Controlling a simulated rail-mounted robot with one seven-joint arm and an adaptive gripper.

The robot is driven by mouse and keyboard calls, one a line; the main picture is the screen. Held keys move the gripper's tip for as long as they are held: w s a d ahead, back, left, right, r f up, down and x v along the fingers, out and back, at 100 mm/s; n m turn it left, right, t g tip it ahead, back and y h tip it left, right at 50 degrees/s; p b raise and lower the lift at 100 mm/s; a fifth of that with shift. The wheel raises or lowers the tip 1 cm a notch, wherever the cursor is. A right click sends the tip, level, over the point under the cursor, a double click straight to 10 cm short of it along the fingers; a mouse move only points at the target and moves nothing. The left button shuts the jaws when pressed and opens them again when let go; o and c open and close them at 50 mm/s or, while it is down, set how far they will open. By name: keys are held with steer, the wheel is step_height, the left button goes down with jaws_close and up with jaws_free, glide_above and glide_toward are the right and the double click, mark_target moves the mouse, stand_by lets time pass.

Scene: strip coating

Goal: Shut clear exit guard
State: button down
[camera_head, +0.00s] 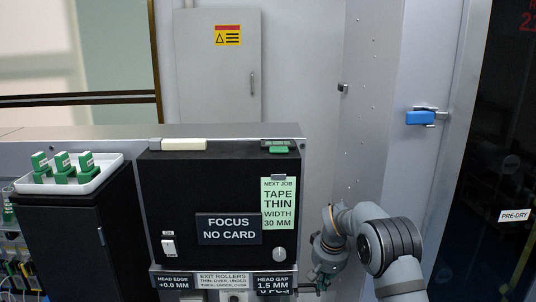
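I cannot make out a clear exit guard in the head view. A label reading "EXIT ROLLERS" (222,280) sits at the bottom of the black machine front (210,190), and the picture ends just below it. My gripper (322,282) is low at the machine's lower right corner, beside the "HEAD GAP 1.5 MM" label (274,283).
A white tray (98,182) with green-handled pieces stands on a black cabinet at left. The machine shows a "FOCUS NO CARD" display (229,229), a white switch (169,244) and a knob (279,254). A blue latch (420,117) is on the wall at right.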

steer(key=shift+d+f, duration=0.1)
steer(key=shift+d, duration=0.15)
steer(key=shift+a, duration=0.15)
steer(key=s+a+r+t+b, duration=0.1)
steer(key=s+a+r+b, duration=0.15)
steer(key=r+b, duration=0.5)
steer(key=s+a+r+t+b, duration=0.1)
steer(key=s+r+t+b, duration=0.2)
steer(key=r, duration=0.7)
steer(key=g+b, duration=0.1)
steer(key=b, duration=0.1)
glide_toward(311, 284)
steer(key=x, duration=0.6)
steer(key=shift+a, duration=0.35)
steer(key=shift+s+f+g, duration=0.25)
steer(key=shift+s+g, duration=0.05)
steer(key=shift+s, duration=0.05)
steer(key=shift+s, duration=0.1)
